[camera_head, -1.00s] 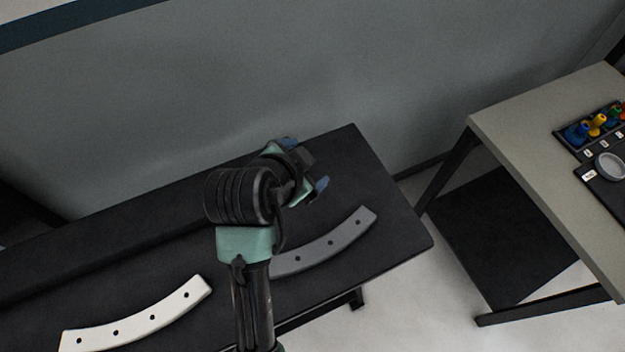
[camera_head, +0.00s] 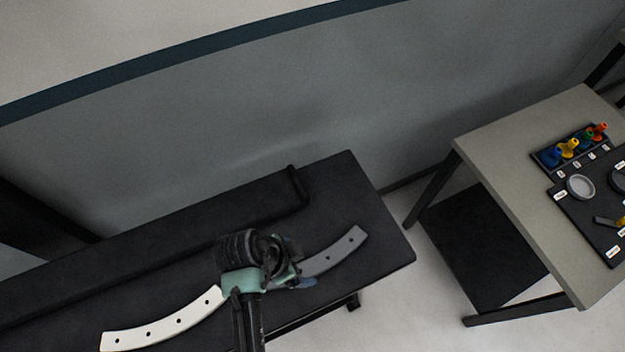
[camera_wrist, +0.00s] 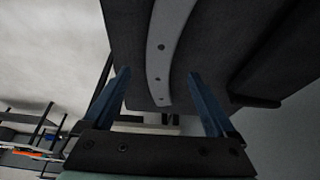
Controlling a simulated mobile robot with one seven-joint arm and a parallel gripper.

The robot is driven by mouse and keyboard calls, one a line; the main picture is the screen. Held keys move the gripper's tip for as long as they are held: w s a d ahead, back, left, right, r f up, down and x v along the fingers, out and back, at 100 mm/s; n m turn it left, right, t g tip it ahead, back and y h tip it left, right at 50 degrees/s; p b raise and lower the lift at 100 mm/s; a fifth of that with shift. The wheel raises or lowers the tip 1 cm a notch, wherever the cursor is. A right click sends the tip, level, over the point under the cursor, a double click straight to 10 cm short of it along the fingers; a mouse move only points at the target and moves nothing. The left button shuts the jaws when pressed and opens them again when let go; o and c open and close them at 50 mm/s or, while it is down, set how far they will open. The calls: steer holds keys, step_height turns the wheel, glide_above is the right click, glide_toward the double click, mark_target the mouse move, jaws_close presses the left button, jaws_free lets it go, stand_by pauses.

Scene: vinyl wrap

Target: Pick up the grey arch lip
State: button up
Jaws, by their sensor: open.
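The grey arch lip (camera_head: 337,252) is a curved grey strip with small dark holes, lying on the right part of the black bench (camera_head: 374,215). In the head view my arm hides its left end. In the wrist view the grey arch lip (camera_wrist: 160,62) runs down the picture and ends between the fingers. My gripper (camera_wrist: 160,90) is open, with its two blue fingers on either side of the strip and nothing held. In the head view my gripper (camera_head: 297,274) is by the strip's left part; the gap between them cannot be judged.
A white curved strip with holes (camera_head: 163,331) lies on the bench to the left. A raised black ledge (camera_head: 150,256) runs along the bench's back, before a grey wall (camera_head: 250,125). At right, a separate table (camera_head: 500,150) holds coloured pegs (camera_head: 570,148) and a grey ring (camera_head: 580,187).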

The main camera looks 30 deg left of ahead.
mark_target(314, 264)
steer(key=shift+p+x, duration=0.35)
steer(key=shift+x, duration=2.55)
steer(key=shift+w+d, duration=0.1)
jaws_close()
